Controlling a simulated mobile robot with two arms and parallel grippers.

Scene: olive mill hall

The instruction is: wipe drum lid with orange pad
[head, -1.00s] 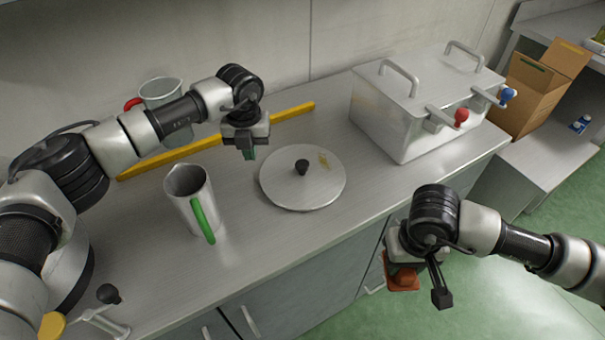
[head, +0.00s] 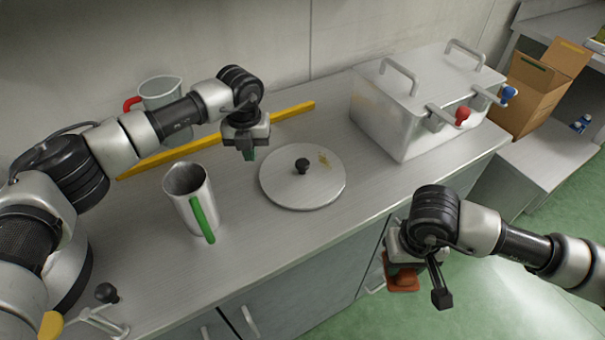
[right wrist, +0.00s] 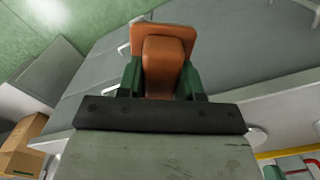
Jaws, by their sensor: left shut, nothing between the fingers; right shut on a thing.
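The drum lid (head: 290,186) is a round grey metal disc with a black knob (head: 302,166), lying flat on the counter. A yellowish-brown smear (head: 324,160) marks its far right part. My right gripper (head: 401,268) is shut on the orange pad (head: 403,281), in front of the counter's edge and to the right of the lid. The right wrist view shows the orange pad (right wrist: 168,62) between the green fingers. My left gripper (head: 248,153) is shut and empty above the counter, just left of the lid.
A metal jug with a green handle (head: 191,203) stands left of the lid. A jug with a red handle (head: 161,95) and a yellow bar (head: 292,112) are behind. A metal tank with taps (head: 398,124) stands right. A cardboard box (head: 527,92) is further right.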

